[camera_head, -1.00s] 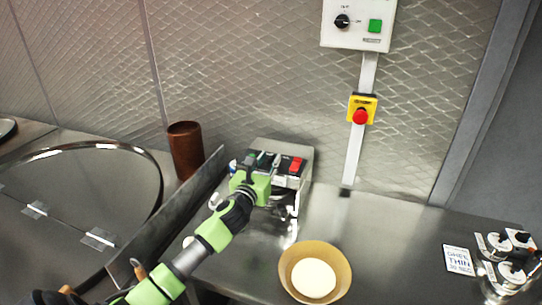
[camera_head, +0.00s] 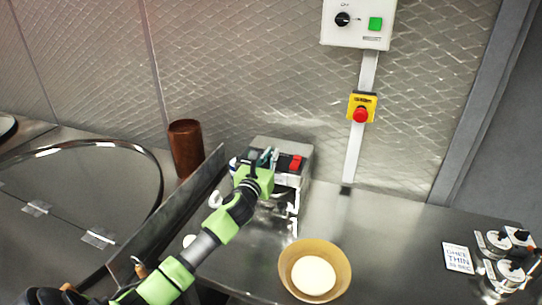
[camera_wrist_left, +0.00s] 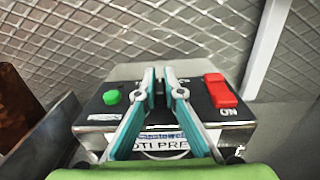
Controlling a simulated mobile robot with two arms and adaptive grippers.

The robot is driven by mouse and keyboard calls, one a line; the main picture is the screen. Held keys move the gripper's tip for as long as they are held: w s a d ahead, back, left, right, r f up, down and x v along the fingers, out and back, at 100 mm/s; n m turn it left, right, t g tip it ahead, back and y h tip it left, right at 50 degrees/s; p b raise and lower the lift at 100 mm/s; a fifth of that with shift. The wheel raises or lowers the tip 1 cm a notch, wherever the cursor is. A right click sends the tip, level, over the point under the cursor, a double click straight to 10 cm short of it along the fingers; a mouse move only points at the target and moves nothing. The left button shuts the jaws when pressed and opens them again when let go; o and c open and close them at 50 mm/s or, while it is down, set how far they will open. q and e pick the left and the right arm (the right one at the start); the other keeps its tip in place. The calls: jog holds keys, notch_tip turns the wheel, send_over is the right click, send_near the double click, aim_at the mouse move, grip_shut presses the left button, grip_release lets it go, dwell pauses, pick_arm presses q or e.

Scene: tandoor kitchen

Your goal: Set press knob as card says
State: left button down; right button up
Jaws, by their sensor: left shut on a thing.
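The press (camera_head: 302,150) is a grey metal box with a dark top panel, standing on the steel counter. Its front label reads "ROTI PRESS" in part in the left wrist view (camera_wrist_left: 170,146). My left gripper (camera_wrist_left: 160,78) is over the middle of this panel, its teal fingers together and shut on the knob, which they hide; its setting cannot be read. The gripper also shows in the head view (camera_head: 267,156). A white card (camera_head: 457,258) lies flat on the counter at the right; "THIN" is legible, its smaller lines are not clear. My right gripper is not in view.
A green button (camera_wrist_left: 111,97) and a red ON switch (camera_wrist_left: 220,90) flank the fingers. A bowl with pale dough (camera_head: 337,257) stands in front of the press. A brown cylinder (camera_head: 186,150) stands behind left. Metal fittings (camera_head: 512,262) stand at the right. Counter between bowl and card is clear.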

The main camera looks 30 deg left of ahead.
pick_arm(q)
jog(key=shift+y, duration=0.3)
jog(key=shift+d+f+n+g+y, duration=0.1)
jog(key=shift+n+g+y, duration=0.2)
jog(key=shift+n+y, duration=0.45)
jog(key=shift+n+g+y+b, duration=0.5)
jog(key=shift+n+y+b, duration=0.2)
jog(key=shift+y, duration=0.25)
jog(key=shift+f+n+g+y+b, duration=0.15)
jog(key=shift+n+g+y+b, duration=0.65)
jog(key=shift+y+b, duration=0.45)
jog(key=shift+n+g+y+b, duration=0.6)
jog(key=shift+n+y+b, duration=0.15)
jog(key=shift+y+b, duration=0.15)
jog(key=shift+r, duration=0.2)
jog(key=c, duration=2.1)
grip_release()
jog(key=shift+c, duration=0.2)
